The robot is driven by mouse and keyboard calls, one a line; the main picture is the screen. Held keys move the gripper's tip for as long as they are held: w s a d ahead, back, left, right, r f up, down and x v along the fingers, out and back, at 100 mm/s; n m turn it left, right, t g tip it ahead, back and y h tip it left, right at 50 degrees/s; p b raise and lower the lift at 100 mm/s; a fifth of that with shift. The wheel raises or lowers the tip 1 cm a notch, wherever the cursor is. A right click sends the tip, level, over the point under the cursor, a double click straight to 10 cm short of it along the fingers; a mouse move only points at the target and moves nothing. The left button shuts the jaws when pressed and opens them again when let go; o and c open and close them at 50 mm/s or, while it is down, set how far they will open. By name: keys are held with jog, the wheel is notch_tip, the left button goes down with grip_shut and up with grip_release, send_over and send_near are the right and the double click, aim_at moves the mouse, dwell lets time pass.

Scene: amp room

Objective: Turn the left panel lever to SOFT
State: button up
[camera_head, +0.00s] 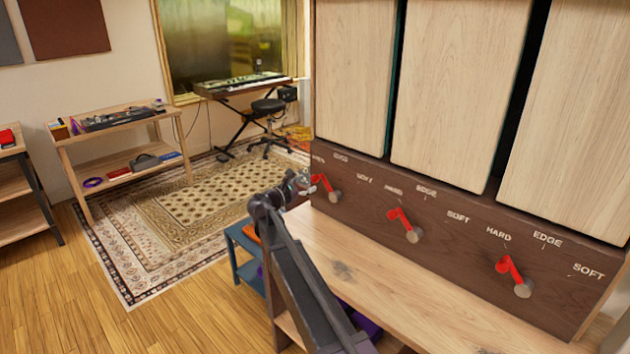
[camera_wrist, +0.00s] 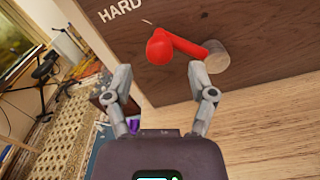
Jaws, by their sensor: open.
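The left panel lever (camera_head: 322,183) is red, on a grey round pivot (camera_head: 335,196) at the left of the dark wood panel. Its arm points up and left from the pivot, toward HARD; the SOFT label (camera_head: 364,180) is to the right. In the wrist view the lever (camera_wrist: 185,44) has its rounded end just beyond my fingertips, near the HARD label (camera_wrist: 121,10). My gripper (camera_head: 299,186) is just left of the lever. In the wrist view my gripper (camera_wrist: 160,82) is open, with nothing between its fingers. Contact with the lever cannot be told.
The middle lever (camera_head: 403,222) and right lever (camera_head: 512,272) sit on the same panel (camera_head: 460,245), further right. A wooden bench top (camera_head: 400,280) lies below the panel. A blue stand (camera_head: 240,248) is at lower left, beside the patterned rug (camera_head: 190,220).

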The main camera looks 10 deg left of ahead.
aim_at(312, 180)
jog(key=shift+x, duration=2.15)
grip_shut()
